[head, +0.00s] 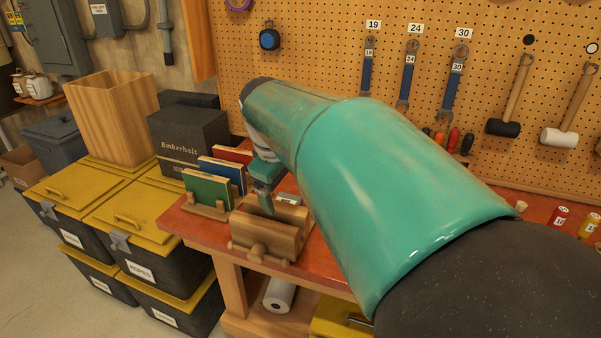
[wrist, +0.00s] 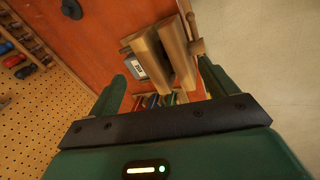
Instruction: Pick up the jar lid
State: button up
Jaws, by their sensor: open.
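I cannot make out a jar lid for certain in either view. A dark rounded object (wrist: 71,9) lies at the top edge of the wrist view on the orange bench; I cannot tell what it is. In the head view my gripper (head: 264,196) points down over the wooden vise (head: 270,238). The vise (wrist: 158,58) shows beyond the fingertips in the wrist view. My arm hides much of the bench in the head view.
A small grey labelled box (wrist: 138,68) sits beside the vise. Upright books (head: 208,188) stand left of it, near a black box (head: 188,135). Yellow-lidded bins (head: 130,212) stand left of the bench. A pegboard (head: 330,50) with wrenches and mallets rises behind.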

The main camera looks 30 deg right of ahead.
jog(key=w+d+f+n+y, duration=0.1)
jog(key=w+d+f, duration=0.15)
jog(key=d, duration=0.55)
jog(key=w+d+f+n+g, duration=0.1)
jog(key=w+d+n, duration=0.15)
jog(key=d, duration=0.55)
jog(key=w+d+f+y, duration=0.1)
jog(key=w+d, duration=0.2)
jog(key=d, duration=0.5)
jog(key=s+d+f+n+y, duration=0.1)
jog(key=d+f, duration=0.1)
jog(key=d, duration=0.3)
jog(key=s+d+f, duration=0.2)
jog(key=d, duration=0.4)
jog(key=f, duration=0.9)
jog(key=w+a+f, duration=0.1)
jog(key=f, duration=0.3)
jog(key=shift+a+f, duration=0.1)
jog(key=shift+f, duration=0.1)
jog(key=shift+c, duration=0.3)
jog(key=c, duration=1)
